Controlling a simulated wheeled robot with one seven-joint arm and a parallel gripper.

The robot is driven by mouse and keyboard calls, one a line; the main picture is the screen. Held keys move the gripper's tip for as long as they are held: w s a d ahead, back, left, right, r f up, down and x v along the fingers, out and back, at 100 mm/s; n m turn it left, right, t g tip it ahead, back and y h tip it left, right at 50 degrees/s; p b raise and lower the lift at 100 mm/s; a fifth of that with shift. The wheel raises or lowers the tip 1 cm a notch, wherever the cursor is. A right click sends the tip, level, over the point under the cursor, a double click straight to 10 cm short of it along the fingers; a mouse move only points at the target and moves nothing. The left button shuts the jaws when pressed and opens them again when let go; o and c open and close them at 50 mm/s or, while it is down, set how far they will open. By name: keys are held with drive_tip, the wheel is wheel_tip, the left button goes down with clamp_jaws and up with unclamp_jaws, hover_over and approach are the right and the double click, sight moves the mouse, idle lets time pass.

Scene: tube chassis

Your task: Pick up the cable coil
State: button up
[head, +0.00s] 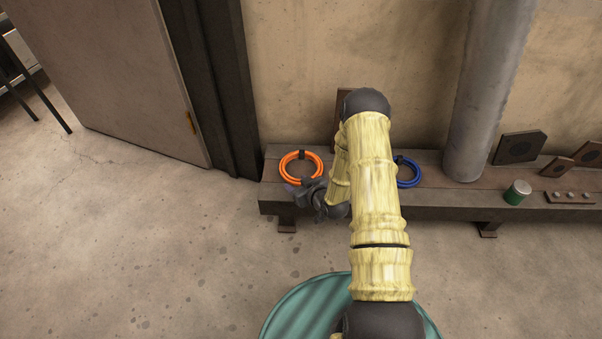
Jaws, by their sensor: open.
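An orange cable coil (284,164) with dark ties lies on the left end of a low brown bench (450,204) along the wall. A blue cable coil (414,172) lies further right on the same bench, and my arm hides its left part. My gripper (293,190) is dark and open, at the front edge of the orange coil, and overlaps its lower right rim in the picture. I cannot tell whether it touches the coil. No coil is seen held.
A grey pipe (490,90) stands on the bench right of the blue coil. A green can (517,192) and dark square plates (519,147) lie further right. A door (115,70) with a dark frame is at left. The floor in front is clear at left.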

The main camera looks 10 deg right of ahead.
sight(287, 178)
drive_tip(key=shift+x, duration=1.1)
drive_tip(key=shift+b, duration=0.3)
drive_tip(key=shift+w+a+f+b, duration=0.15)
drive_tip(key=shift+w+f+b, duration=0.2)
drive_tip(key=shift+b, duration=0.15)
drive_tip(key=b+x, duration=0.3)
drive_tip(key=shift+w+a+f, duration=0.2)
drive_tip(key=shift+w+f, duration=0.05)
drive_tip(key=shift+w, duration=0.2)
drive_tip(key=shift+r, duration=0.1)
clamp_jaws()
